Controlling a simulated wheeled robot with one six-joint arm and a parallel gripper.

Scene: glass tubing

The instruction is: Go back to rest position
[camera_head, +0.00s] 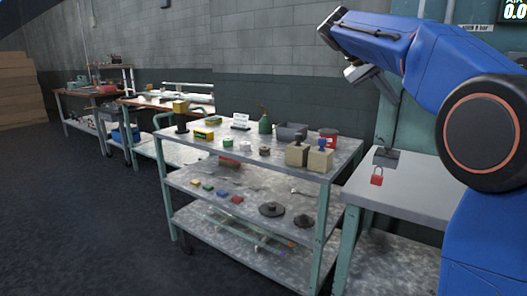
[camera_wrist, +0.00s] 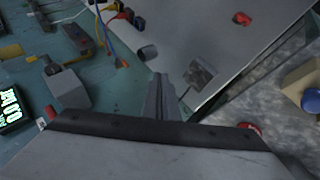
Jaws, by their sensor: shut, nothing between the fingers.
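My gripper shows in the wrist view (camera_wrist: 160,92) with its fingers together and nothing between them. In the head view my blue arm is raised at the upper right, folded above the right-hand bench, with its end pointing left; the fingertips are hard to make out there. Nothing touches the gripper in either view.
A grey bench (camera_head: 410,191) below my arm holds a red padlock (camera_head: 377,179). Left of it stands a metal shelf cart (camera_head: 225,147) with a green bottle (camera_head: 265,123) and beige blocks (camera_head: 319,160). Coloured cables (camera_wrist: 107,38) hang nearby. The floor at left is clear.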

